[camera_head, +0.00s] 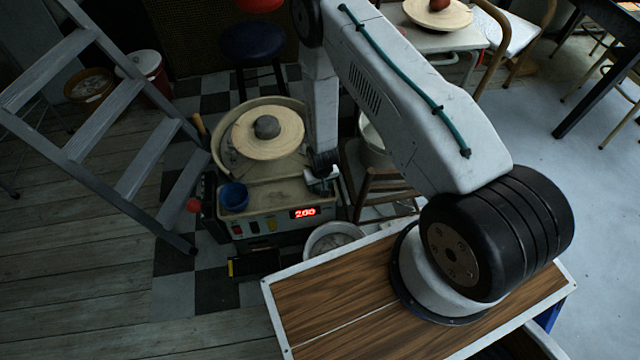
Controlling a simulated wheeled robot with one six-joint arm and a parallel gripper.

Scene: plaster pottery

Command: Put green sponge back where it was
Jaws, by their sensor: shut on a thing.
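My gripper (322,182) is at the right front of the pottery wheel (220,170), just above or at its tray edge, behind the red number display. Its pale fingers are shut on a small dark greenish thing, which looks like the green sponge (319,187). The sponge is mostly hidden by the fingers, and I cannot tell whether it touches the tray.
A blue cup (234,196) stands on the tray's left front corner. A wooden stool (372,186) is close right of my gripper. A white bucket (334,238) stands below the front. A grey stepladder (110,130) is at the left. The tray between cup and gripper looks clear.

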